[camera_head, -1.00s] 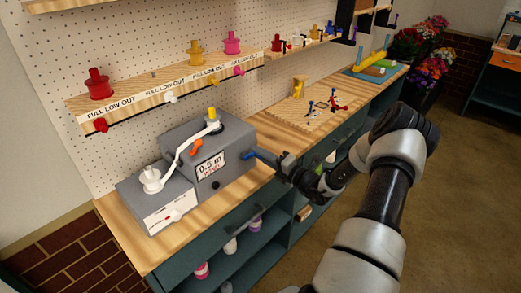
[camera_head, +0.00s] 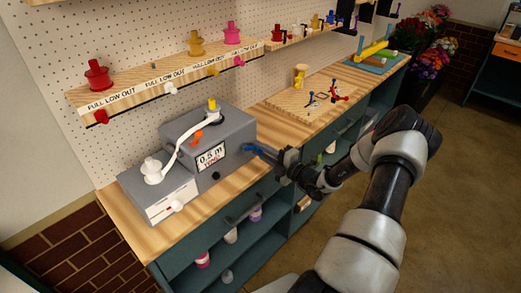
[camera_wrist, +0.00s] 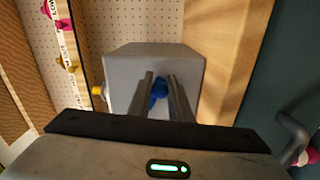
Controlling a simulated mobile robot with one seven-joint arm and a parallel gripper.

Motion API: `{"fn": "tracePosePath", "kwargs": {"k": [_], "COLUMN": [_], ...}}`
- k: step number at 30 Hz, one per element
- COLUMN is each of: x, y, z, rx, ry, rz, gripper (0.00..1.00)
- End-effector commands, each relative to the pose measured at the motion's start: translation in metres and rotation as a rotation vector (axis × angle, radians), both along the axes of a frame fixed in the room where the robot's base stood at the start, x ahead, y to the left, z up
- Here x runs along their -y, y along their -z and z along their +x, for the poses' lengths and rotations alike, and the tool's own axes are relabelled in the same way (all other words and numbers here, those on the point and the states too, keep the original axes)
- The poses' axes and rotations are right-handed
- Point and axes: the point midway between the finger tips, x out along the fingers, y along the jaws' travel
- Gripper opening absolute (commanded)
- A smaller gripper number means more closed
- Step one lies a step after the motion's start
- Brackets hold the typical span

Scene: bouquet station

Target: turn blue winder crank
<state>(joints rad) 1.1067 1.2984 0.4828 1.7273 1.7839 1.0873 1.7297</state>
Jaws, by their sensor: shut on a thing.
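The grey winder (camera_head: 222,142) stands on the wooden bench top, with a small display on its front reading about 0.5 m. A white ribbon (camera_head: 180,145) runs from the white spool at left up to the winder's top. The blue crank (camera_head: 250,149) sticks out from the winder's right side. My gripper (camera_head: 268,154) is at the crank, its fingers closed around the blue handle. In the wrist view the blue crank (camera_wrist: 159,90) shows between the two dark fingers, against the winder's grey side face (camera_wrist: 125,72). The crank's far end is partly hidden by the fingers.
A ledge (camera_head: 170,78) with red, yellow and pink spools runs along the pegboard above the winder. A wooden board (camera_head: 307,98) with small tools lies farther right on the bench. A drawer handle (camera_head: 242,214) juts from the teal cabinet below.

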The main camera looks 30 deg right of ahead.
Motion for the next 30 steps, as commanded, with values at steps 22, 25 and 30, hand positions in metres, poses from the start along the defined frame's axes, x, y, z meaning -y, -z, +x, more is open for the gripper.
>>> {"fn": "tracePosePath", "kwargs": {"k": [22,25,30], "x": [0.003,0.009,0.022], "y": [0.002,0.002,0.002], "z": [-0.008,-0.023,-0.060], "rx": [-0.002,-0.002,-0.003], "ry": [0.000,0.001,0.003], "rz": [-0.002,-0.002,-0.002], "gripper": [0.37,0.37,0.37]}}
